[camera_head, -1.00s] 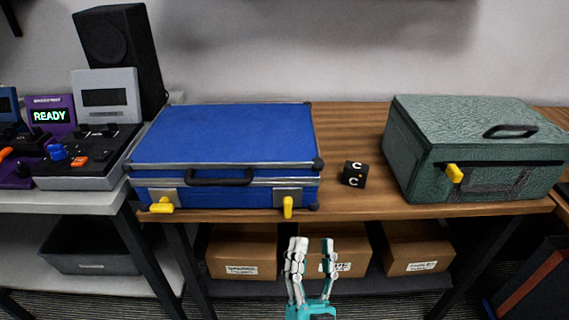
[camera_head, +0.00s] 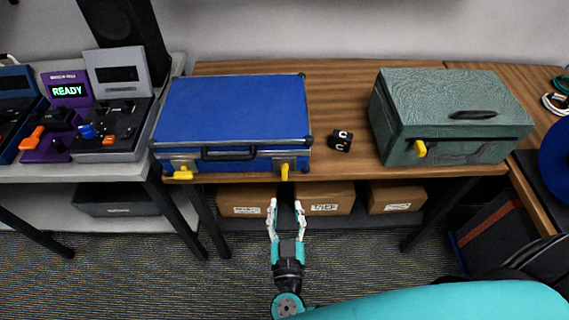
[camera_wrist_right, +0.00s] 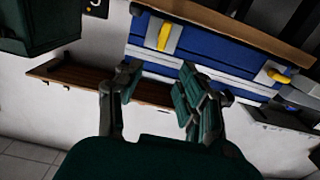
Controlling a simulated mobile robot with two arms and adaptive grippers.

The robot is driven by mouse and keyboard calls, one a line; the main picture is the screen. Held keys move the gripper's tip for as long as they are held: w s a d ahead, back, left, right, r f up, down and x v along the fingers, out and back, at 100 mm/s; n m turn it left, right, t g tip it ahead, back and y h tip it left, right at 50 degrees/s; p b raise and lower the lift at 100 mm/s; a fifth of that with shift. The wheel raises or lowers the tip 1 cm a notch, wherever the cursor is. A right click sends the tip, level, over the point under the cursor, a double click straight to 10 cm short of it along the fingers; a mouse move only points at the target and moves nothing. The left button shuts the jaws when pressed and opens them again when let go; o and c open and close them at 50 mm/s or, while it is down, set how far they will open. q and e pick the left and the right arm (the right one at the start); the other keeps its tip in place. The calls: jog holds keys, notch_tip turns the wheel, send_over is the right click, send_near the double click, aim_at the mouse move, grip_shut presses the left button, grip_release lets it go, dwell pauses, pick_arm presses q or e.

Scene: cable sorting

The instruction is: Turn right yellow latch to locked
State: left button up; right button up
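A closed blue case (camera_head: 235,110) lies on the wooden table, its front facing me. Its right yellow latch (camera_head: 285,171) hangs pointing down; in the right wrist view this latch (camera_wrist_right: 165,36) shows on its metal plate. The left yellow latch (camera_head: 183,174) lies sideways, and it also shows in the right wrist view (camera_wrist_right: 279,77). My right gripper (camera_head: 286,204) is open and empty in front of the case, just below the right latch and apart from it. In the right wrist view the gripper's fingers (camera_wrist_right: 157,84) are spread. My left gripper is not in view.
A green case (camera_head: 450,110) with a yellow latch (camera_head: 420,149) stands to the right on the table (camera_head: 350,90). A small black cube (camera_head: 340,140) lies between the cases. Control boxes (camera_head: 112,110) stand at the left. Cardboard boxes (camera_head: 324,198) sit on the shelf below.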

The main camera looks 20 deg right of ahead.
aim_at(285, 171)
jog(key=p+x, duration=0.1)
jog(key=x, duration=1.1)
jog(key=shift+w+d, duration=0.1)
jog(key=shift+w, duration=0.25)
grip_shut()
